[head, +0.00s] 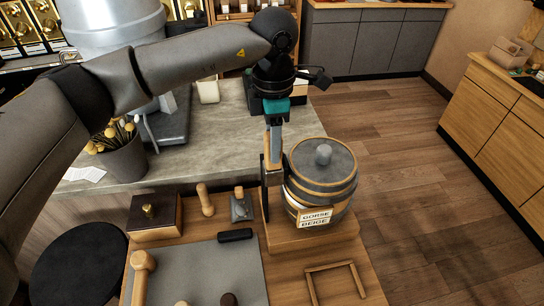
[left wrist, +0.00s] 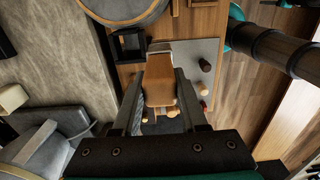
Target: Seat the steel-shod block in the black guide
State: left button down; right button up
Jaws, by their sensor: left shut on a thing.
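My left gripper (head: 274,148) points down beside the barrel, at the barrel's left side. In the left wrist view its two fingers are shut on a tan wooden block (left wrist: 158,86) with a grey steel end (left wrist: 160,46). In the head view the block is mostly hidden by the gripper. The black guide (head: 264,198) stands upright on the left side of the barrel's wooden stand, below the gripper. In the left wrist view a square black open-topped shape (left wrist: 130,46), likely the guide, lies left of the block's steel end. The block appears apart from it.
The lidded barrel (head: 318,190), labelled Gorse Beige, stands close right of the gripper. A wooden box (head: 155,232), peg (head: 205,200), steel-based tool (head: 241,207), black bar (head: 235,236) and mallet (head: 142,262) lie left. A wooden U-frame (head: 335,268) lies in front.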

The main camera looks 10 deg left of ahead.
pick_arm(q)
jog(key=w+b, duration=0.1)
jog(key=w, duration=0.5)
jog(key=shift+a+b, duration=0.4)
jog(key=shift+f+b, duration=2)
jog(key=shift+f, duration=0.85)
dwell(2.9)
jog(key=shift+c, duration=1.8)
grip_release()
